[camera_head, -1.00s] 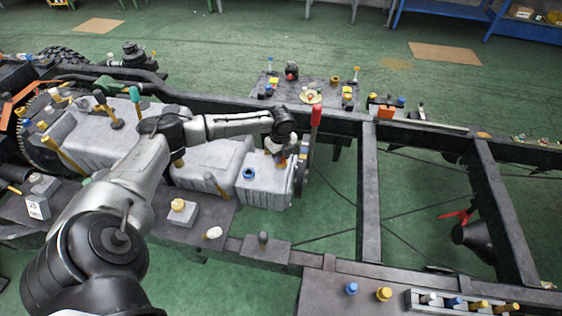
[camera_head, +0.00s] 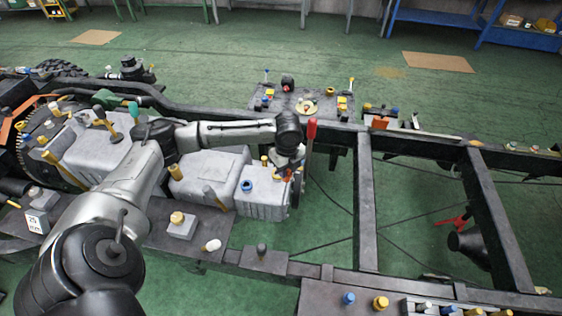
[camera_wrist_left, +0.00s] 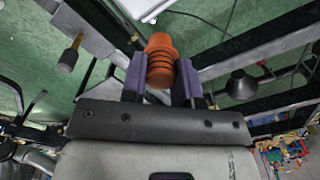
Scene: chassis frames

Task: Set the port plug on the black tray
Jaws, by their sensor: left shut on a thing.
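My left gripper (camera_wrist_left: 160,80) is shut on an orange ribbed plug (camera_wrist_left: 160,62), which I take for the port plug. In the head view the left gripper (camera_head: 287,168) points down over the right end of a grey ribbed housing, beside a red-handled lever, and only a small orange bit of the plug shows. The plug looks held clear of the surfaces below. A dark plate (camera_head: 325,100) with several small parts stands across the frame rail. Another dark plate (camera_head: 325,298) lies at the front right. I cannot tell which is the black tray. My right gripper is out of view.
The red-handled lever (camera_head: 311,131) stands upright close to the gripper. A blue cap (camera_head: 247,186) sits on the grey housing (camera_head: 262,203). Dark rails and a cross member (camera_head: 366,200) border open gaps over the green floor. Several knobs stand at the front right.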

